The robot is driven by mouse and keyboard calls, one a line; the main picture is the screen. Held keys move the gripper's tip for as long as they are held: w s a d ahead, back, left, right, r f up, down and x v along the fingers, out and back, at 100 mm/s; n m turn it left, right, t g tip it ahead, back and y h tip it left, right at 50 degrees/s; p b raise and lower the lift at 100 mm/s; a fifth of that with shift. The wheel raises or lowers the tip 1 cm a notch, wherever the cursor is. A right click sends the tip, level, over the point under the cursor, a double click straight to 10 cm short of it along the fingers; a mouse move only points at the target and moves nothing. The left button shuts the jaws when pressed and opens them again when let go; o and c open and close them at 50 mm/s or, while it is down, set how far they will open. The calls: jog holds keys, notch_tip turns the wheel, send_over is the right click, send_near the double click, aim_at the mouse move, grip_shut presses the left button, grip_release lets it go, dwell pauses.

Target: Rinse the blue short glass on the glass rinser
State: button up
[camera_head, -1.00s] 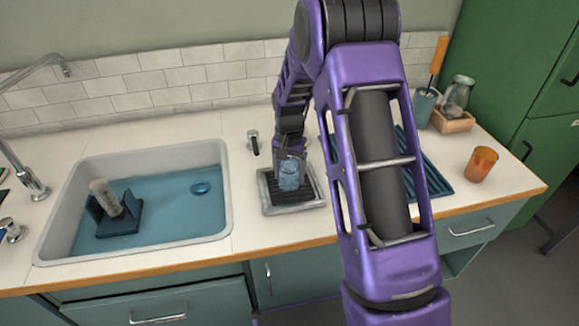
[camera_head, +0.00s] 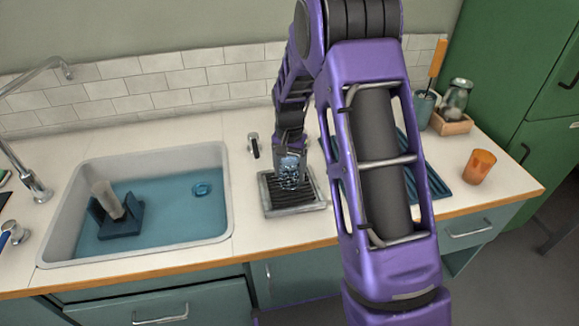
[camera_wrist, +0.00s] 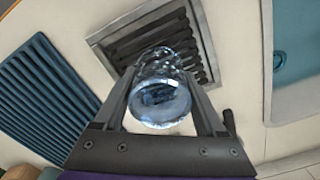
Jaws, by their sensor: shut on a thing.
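The blue short glass (camera_head: 290,174) is held between the fingers of my gripper (camera_head: 289,150) over the glass rinser. In the wrist view the glass (camera_wrist: 160,98) sits between the two fingers of my gripper (camera_wrist: 160,105), its round end toward the camera. The glass rinser (camera_head: 293,209) is a metal-rimmed square tray with dark slats, and it also shows in the wrist view (camera_wrist: 103,40). The glass looks speckled, as if with water. I cannot tell whether it touches the slats.
The sink (camera_head: 226,190) with blue water and a dark brush block (camera_head: 120,220) is at left. A blue ribbed mat (camera_head: 432,180) lies right of the rinser, partly behind my arm. An orange cup (camera_head: 480,166), a brush holder (camera_head: 424,108) and a jar in a wooden box (camera_head: 452,124) stand farther right.

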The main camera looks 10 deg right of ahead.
aim_at(289, 160)
jog(key=shift+r+p, duration=1.4)
jog(key=shift+r, duration=1.05)
